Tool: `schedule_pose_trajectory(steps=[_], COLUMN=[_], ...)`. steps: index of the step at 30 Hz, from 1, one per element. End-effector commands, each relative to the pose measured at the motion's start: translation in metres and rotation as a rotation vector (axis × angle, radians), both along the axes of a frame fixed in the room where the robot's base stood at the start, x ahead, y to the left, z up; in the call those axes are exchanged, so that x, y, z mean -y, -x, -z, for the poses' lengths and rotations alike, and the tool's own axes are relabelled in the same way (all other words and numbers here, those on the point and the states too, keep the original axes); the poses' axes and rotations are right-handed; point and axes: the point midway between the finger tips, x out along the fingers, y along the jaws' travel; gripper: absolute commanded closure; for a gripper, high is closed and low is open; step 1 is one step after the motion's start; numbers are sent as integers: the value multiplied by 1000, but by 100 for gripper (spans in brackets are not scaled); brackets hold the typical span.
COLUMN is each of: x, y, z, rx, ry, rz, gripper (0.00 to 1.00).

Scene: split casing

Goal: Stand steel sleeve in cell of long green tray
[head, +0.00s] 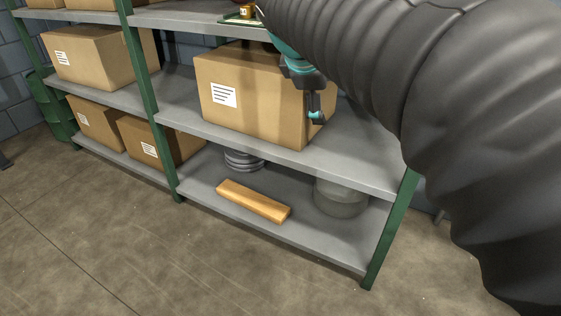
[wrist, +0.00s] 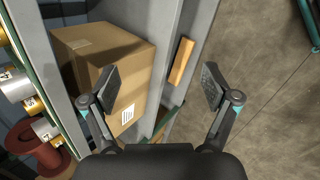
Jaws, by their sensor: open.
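My gripper (wrist: 160,84) is open and empty in the wrist view, its two dark pads wide apart. In the head view my gripper (head: 314,104) hangs in front of a large cardboard box on the middle shelf. A small part of a green tray (head: 231,20) shows at the top edge of the head view, with a brass-coloured piece (head: 246,11) on it. Whether this is the long green tray I cannot tell, and its cells are not visible.
The large cardboard box (head: 240,95) also shows in the wrist view (wrist: 112,62). A wooden block (head: 252,201) lies on the bottom shelf. Several cylinders and a red-brown spool (wrist: 33,150) line the wrist view's left edge. The floor (head: 120,245) in front is clear.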

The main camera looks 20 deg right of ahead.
Motion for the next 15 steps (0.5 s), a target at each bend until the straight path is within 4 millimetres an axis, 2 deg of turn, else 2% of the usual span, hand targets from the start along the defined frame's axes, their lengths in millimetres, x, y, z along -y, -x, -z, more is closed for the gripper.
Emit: schedule_pose_trajectory(steps=[1,9,12,15], x=[-15,-88,-106,-117], y=[20,108,131,146], z=[17,114,142,160], rx=[48,245,278,297], ry=[-85,-576,-711,-800], rz=[45,406,531,620], gripper=[13,13,13,13])
